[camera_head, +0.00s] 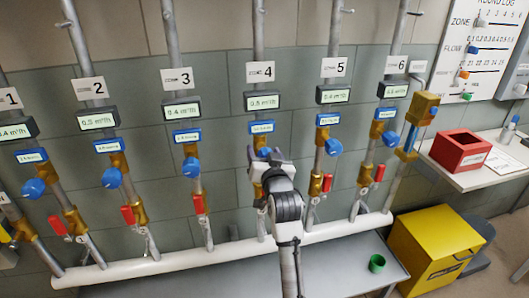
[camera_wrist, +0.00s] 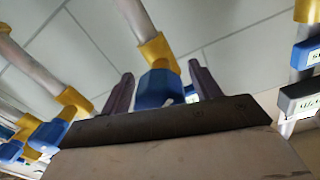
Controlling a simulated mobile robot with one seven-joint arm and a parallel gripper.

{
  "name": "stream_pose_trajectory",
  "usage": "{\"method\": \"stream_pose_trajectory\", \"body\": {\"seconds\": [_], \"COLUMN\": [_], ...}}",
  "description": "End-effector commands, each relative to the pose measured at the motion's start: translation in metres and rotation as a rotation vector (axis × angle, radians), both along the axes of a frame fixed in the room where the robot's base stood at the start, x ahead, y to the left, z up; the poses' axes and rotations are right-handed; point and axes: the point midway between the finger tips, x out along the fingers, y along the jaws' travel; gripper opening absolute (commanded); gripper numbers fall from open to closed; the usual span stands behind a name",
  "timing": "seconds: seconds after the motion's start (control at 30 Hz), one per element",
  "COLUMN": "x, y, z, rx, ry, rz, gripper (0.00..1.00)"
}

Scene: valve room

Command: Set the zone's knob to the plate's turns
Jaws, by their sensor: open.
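Several numbered pipes stand on the wall, each with a grey flow display, a small blue-framed plate and a blue knob. My gripper (camera_head: 262,160) is at the pipe under the zone 4 sign (camera_head: 261,72). It largely hides that pipe's knob in the head view. The zone 4 display (camera_head: 262,101) seems to read 0.5; the text on the plate (camera_head: 262,127) below it is too small to read. In the wrist view my gripper (camera_wrist: 163,88) is open, with a blue knob (camera_wrist: 154,90) on a brass fitting between its fingertips. I cannot tell whether they touch it.
Knobs of zone 3 (camera_head: 191,167) and zone 5 (camera_head: 333,147) flank my gripper. Red levers sit lower on several pipes. A white pipe (camera_head: 215,257) runs along the bottom. A round log board (camera_head: 487,45), red box (camera_head: 460,151), yellow bin (camera_head: 435,245) and green cup (camera_head: 377,263) are right.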

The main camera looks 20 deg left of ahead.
Motion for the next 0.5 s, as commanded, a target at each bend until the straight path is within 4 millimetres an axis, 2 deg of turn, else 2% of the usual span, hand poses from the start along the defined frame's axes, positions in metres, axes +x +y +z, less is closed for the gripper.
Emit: {"method": "stream_pose_trajectory", "body": {"seconds": [0.23,0.5], "x": [0.0005,0.0005], "y": [0.0007,0.0004], "z": [-0.0002,-0.0003], "rx": [0.000,0.000], "ry": [0.000,0.000], "rz": [0.000,0.000], "gripper": [0.63,0.29]}}
